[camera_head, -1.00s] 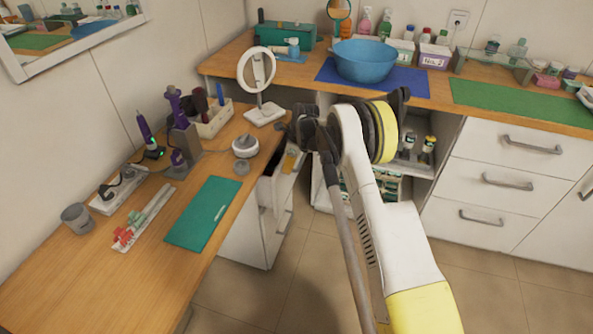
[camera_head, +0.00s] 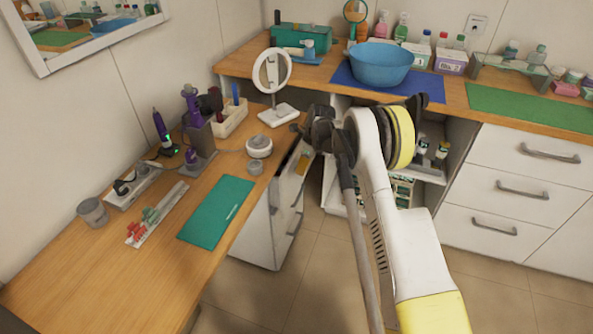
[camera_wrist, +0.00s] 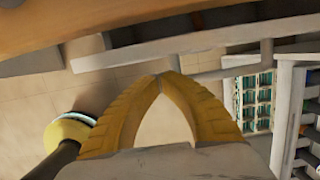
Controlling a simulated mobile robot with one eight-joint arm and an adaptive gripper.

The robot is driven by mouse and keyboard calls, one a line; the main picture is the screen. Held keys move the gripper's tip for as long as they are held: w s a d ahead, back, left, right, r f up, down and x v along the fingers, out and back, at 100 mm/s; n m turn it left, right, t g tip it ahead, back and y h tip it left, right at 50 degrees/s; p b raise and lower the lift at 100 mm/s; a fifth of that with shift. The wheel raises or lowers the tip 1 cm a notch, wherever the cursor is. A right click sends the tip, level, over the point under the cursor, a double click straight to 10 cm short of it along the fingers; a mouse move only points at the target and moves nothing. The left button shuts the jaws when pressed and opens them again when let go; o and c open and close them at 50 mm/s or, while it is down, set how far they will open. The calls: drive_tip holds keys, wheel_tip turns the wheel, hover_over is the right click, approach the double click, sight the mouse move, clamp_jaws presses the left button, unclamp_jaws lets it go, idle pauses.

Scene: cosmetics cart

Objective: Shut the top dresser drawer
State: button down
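The white dresser (camera_head: 258,232) stands under the left wooden desk. Its top drawer (camera_head: 288,168) is partly open, with a narrow dark gap showing below the desktop edge. My gripper's yellow fingers (camera_wrist: 160,77) are bowed, their tips together, with nothing between them. In the wrist view the tips are close to a grey drawer edge and handle bar (camera_wrist: 175,62); I cannot tell whether they touch. In the head view my arm hides part of the drawer's surroundings, and the gripper is mostly hidden behind the wrist.
The desktop (camera_head: 110,270) overhangs the drawer and carries a green mat (camera_head: 216,211), a round mirror (camera_head: 272,72) and hair tools. An open shelf (camera_head: 430,172) with bottles lies behind my arm. A white drawer unit (camera_head: 515,190) stands right. The tiled floor (camera_head: 325,275) is clear.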

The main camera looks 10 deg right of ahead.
sight(288, 180)
drive_tip(key=s+d+p+v, duration=0.1)
drive_tip(key=p+v, duration=0.3)
drive_tip(key=v, duration=0.6)
drive_tip(key=s+d+f+t+y, duration=0.3)
drive_tip(key=s+y, duration=0.2)
drive_tip(key=s, duration=0.2)
drive_tip(key=b+x, duration=0.1)
drive_tip(key=x, duration=0.3)
drive_tip(key=w+a+r+b+x, duration=0.1)
drive_tip(key=b+x, duration=0.1)
drive_tip(key=x, duration=0.2)
drive_tip(key=b+x, duration=0.2)
drive_tip(key=x, duration=0.2)
drive_tip(key=shift+w+a+r, duration=0.15)
drive_tip(key=shift+w+a, duration=0.15)
drive_tip(key=shift+w+a+r, duration=0.15)
drive_tip(key=shift+w+a, duration=0.15)
drive_tip(key=shift+a, duration=0.05)
